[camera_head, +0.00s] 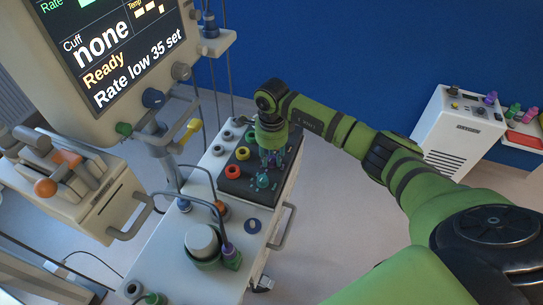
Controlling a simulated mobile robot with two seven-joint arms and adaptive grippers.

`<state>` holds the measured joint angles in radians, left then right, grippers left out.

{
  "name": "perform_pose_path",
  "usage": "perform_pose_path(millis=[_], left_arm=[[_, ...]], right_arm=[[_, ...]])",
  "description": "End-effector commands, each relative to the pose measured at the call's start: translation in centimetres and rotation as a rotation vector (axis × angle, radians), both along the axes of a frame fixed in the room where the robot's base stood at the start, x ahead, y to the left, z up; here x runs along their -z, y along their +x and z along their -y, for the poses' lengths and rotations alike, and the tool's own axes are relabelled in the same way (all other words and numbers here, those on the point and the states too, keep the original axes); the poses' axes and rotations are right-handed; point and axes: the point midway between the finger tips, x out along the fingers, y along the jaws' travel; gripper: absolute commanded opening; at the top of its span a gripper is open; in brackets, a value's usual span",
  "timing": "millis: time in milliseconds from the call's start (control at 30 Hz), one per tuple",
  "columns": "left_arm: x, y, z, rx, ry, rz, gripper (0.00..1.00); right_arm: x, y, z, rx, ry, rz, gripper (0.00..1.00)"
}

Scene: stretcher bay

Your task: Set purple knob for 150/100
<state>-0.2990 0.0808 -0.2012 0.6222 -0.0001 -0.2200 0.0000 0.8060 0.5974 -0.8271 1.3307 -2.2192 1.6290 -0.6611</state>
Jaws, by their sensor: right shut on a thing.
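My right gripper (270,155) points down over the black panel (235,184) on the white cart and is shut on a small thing. The fingers hide most of that thing, and I cannot tell its colour or name. A purple knob (491,97) shows on top of the white box at the right, far from my gripper. A purple-topped piece (229,250) stands at the front of the cart. The monitor (120,45) reads "Cuff none", "Ready" and "Rate low 35 set". My left gripper is out of view.
A red ring (232,171) and a yellow ring (242,153) sit on the panel, with a teal piece (262,181) near my fingers. A white-topped cylinder (202,241) stands at the front of the cart. A beige unit (75,185) is at the left. Open floor lies right of the cart.

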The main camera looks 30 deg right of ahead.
Motion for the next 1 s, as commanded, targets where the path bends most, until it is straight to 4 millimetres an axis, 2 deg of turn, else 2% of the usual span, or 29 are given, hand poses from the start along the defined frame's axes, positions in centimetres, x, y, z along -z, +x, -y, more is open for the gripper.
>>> perform_pose_path(millis=[267, 1000], left_arm=[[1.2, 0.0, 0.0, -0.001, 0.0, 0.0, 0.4], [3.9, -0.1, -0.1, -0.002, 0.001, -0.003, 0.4]], right_arm=[[0.2, -0.1, 0.3, 0.182, -0.008, -0.003, 0.0], [0.2, -0.2, 0.2, 0.881, -0.008, -0.003, 0.0]])
